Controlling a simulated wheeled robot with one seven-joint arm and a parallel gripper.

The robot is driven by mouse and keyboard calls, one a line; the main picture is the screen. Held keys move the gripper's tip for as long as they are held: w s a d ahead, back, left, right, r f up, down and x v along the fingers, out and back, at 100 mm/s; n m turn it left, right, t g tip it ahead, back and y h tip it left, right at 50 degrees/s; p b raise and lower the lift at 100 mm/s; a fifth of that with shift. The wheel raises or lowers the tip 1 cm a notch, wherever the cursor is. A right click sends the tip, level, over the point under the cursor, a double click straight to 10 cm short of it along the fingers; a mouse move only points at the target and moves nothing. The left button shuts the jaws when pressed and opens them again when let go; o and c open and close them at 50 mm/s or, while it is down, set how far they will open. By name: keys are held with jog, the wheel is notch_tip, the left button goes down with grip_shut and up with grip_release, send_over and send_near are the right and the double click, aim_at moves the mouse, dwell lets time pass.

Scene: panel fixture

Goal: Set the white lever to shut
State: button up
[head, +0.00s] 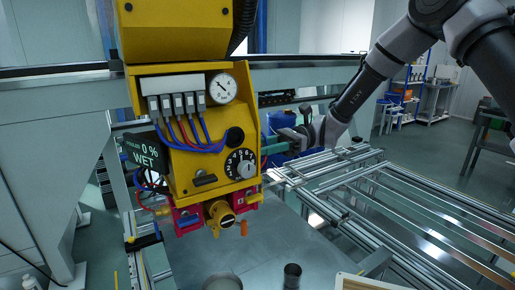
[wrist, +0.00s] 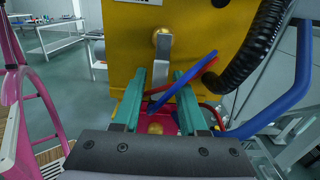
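The white lever (wrist: 163,58) looks pale grey in the wrist view. It hangs down from a brass pivot on the side of the yellow panel box (wrist: 122,50), and its lower part bends toward me. My gripper (wrist: 162,76) has its two teal fingers apart, one on each side of the lever. Whether either finger touches it I cannot tell. In the head view my gripper (head: 270,146) is at the right side of the yellow box (head: 183,172). The lever is hidden there, and no shut marking is readable.
Blue and red hoses (wrist: 184,82) cross close behind the right finger. A black corrugated hose (wrist: 252,50) and a thick blue pipe (wrist: 290,95) are at the right. A pink frame (wrist: 14,115) stands at the left. Aluminium rails (head: 400,205) lie below my arm.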

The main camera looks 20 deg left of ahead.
dwell(0.3)
jog(key=v, duration=1)
jog(key=shift+w+d, duration=0.2)
jog(key=shift+w, duration=0.1)
jog(key=s+d+r+n+t+h, duration=0.1)
jog(key=d+r+t, duration=0.4)
jog(key=d, duration=0.8)
jog(key=s+d+r+n+t+h, duration=0.1)
jog(key=s+d+r+t+h, duration=0.3)
jog(key=d+t, duration=0.5)
jog(key=s+d+r+n+t+h, duration=0.1)
jog(key=s+d+r+t+h, duration=0.2)
jog(key=d, duration=1.4)
notch_tip(320, 180, up, 4)
jog(key=t+h, duration=0.1)
jog(key=t, duration=0.3)
jog(key=shift+d, duration=0.25)
jog(key=shift+s+n, duration=0.15)
jog(key=shift+n, duration=0.15)
